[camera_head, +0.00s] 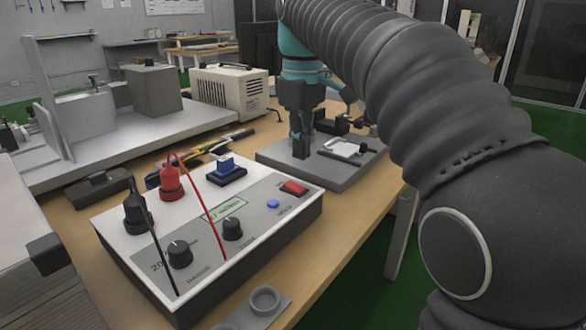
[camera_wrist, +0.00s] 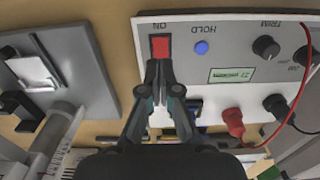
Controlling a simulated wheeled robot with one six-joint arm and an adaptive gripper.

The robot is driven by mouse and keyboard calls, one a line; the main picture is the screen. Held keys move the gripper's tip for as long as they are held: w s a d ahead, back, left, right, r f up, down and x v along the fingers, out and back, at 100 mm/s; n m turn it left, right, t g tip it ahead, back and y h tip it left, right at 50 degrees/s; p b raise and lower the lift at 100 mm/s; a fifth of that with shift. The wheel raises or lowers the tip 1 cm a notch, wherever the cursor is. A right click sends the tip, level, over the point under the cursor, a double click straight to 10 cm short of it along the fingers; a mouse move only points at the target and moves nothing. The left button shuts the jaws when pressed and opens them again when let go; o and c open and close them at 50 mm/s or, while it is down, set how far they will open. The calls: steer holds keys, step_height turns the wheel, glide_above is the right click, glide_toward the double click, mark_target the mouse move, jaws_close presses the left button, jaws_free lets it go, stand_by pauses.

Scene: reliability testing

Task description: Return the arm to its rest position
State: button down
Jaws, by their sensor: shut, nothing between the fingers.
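My gripper (camera_head: 301,152) hangs pointing down at the end of my dark, sleeved arm, which comes in from the right in the head view. Its fingers are shut and empty. In the head view the fingertips appear just beyond the far right corner of the white test box (camera_head: 140,240), in front of the grey fixture plate (camera_head: 350,178). In the wrist view the closed fingertips (camera_wrist: 160,72) overlap the lower edge of the red switch (camera_wrist: 160,47) marked ON. I cannot tell whether they touch it; the switch (camera_head: 293,188) is uncovered in the head view.
The box carries a blue button (camera_head: 273,204), two black knobs and red (camera_head: 171,180) and black (camera_head: 137,212) plugs with leads. A beige instrument (camera_head: 230,90) and a grey bench platform (camera_head: 60,172) stand behind. A small grey holder (camera_head: 264,301) lies in front.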

steer(key=s+d+f+m+t, duration=0.2)
steer(key=s+d+f+m, duration=0.3)
steer(key=s+f, duration=0.5)
steer(key=s+d+f+m+t, duration=0.3)
steer(key=s+d+f+m, duration=0.2)
steer(key=s+d+f, duration=0.4)
steer(key=shift+s+d+f+t, duration=0.15)
steer(key=shift+s+f+t, duration=0.2)
steer(key=shift+s, duration=0.55)
